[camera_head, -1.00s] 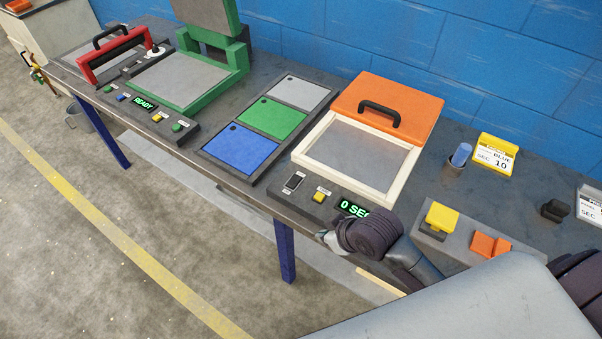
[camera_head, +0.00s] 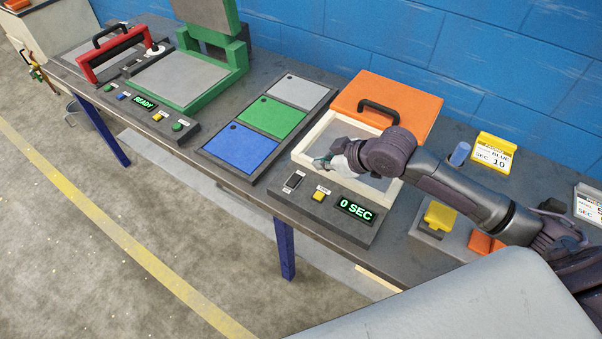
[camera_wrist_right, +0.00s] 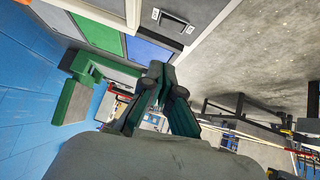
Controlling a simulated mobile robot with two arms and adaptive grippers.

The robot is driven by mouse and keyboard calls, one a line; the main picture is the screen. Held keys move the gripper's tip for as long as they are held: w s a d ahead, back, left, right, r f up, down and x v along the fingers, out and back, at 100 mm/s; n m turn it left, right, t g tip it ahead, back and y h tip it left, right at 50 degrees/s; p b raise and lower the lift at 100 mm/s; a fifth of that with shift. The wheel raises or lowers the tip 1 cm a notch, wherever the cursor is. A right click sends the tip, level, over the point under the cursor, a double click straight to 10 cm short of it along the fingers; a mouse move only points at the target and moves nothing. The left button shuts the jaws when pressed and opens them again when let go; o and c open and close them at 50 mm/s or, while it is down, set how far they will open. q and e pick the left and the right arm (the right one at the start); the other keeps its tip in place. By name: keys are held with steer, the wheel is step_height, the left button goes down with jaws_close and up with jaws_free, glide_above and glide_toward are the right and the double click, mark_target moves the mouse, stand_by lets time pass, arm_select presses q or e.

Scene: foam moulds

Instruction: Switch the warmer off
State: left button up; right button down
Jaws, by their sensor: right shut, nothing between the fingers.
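The warmer is the orange-lidded unit with a cream frame (camera_head: 304,152); its orange lid (camera_head: 400,104) is open, tilted back. Its front panel has a black rocker switch (camera_head: 294,180), a yellow button (camera_head: 318,196) and a display (camera_head: 355,209) that reads "0 SEC". The rocker's position is too small to tell. My right gripper (camera_head: 322,162) is shut and empty, over the left part of the warmer's plate, behind the switch. In the wrist view the gripper (camera_wrist_right: 158,68) points past the switch (camera_wrist_right: 172,21). My left gripper is not in view.
Grey, green and blue panels (camera_head: 272,118) lie left of the warmer. A green press (camera_head: 241,62) with a "READY" display (camera_head: 144,103) stands further left. At right are a cup (camera_head: 458,158), a yellow sign (camera_head: 492,152) and a block with yellow and orange pieces (camera_head: 440,216).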

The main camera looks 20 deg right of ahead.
steer(key=p, duration=0.2)
glide_above(296, 176)
steer(key=s, duration=0.2)
step_height(296, 176, down, 7)
steer(key=shift+d+r, duration=0.15)
steer(key=shift+r, duration=0.05)
steer(key=f, duration=0.3)
steer(key=shift+w+d+f, duration=0.1)
steer(key=shift+d+f, duration=0.05)
steer(key=shift+d, duration=0.05)
steer(key=shift+f, duration=0.4)
steer(key=shift+d+f, duration=0.15)
steer(key=shift+f, duration=0.2)
steer(key=shift+r, duration=0.1)
